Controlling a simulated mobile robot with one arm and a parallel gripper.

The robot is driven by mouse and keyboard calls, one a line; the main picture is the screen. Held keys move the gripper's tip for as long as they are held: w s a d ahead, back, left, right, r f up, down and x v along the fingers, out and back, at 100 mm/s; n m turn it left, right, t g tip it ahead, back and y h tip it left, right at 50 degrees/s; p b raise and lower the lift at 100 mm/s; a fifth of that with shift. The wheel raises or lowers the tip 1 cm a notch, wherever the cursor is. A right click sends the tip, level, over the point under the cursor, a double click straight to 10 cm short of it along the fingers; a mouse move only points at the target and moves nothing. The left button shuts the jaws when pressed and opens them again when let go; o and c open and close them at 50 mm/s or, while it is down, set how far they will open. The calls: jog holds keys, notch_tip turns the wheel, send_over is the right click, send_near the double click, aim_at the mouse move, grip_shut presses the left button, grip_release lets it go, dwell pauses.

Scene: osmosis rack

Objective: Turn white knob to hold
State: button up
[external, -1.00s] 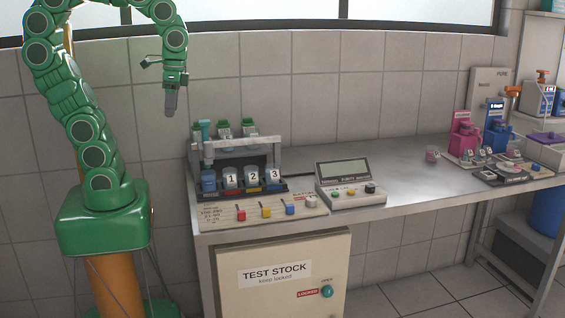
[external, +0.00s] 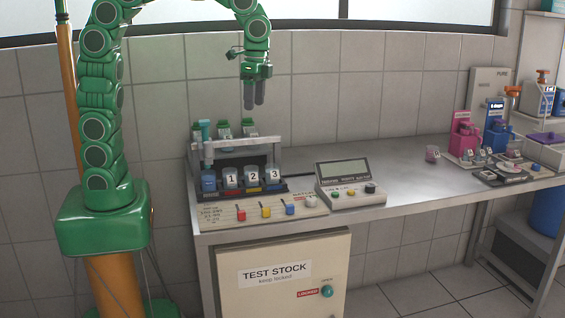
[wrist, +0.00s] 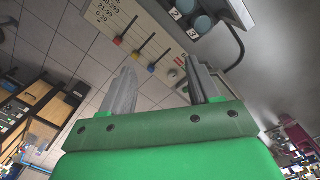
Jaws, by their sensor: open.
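The white knob (external: 311,201) sits at the right end of the rack's sloping front panel (external: 226,215), to the right of the red, yellow and blue sliders. In the wrist view the knob (wrist: 180,61) shows small between my two fingers, near the right one. Its pointer direction and the lettering around it are too small to read. My gripper (external: 254,104) is open and empty, fingers pointing down, well above the rack and to the left of the knob. In the wrist view my gripper (wrist: 160,75) shows its two grey fingers apart.
The rack's metal frame (external: 240,142) and numbered cups 1, 2 and 3 (external: 253,177) stand behind the panel. A grey meter with a display (external: 343,173) is close to the knob's right. Free bench top (external: 400,175) lies further right. Pink and blue dispensers stand at the far right.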

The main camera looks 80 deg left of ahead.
aim_at(311, 198)
jog(key=shift+w+d+f+m, duration=2)
jog(key=shift+w+d, duration=2.85)
jog(key=shift+w, duration=2.3)
jog(key=shift+t, duration=0.3)
notch_tip(311, 198, down, 24)
jog(key=shift+r, duration=0.1)
jog(key=c, duration=1)
jog(key=shift+c, duration=0.2)
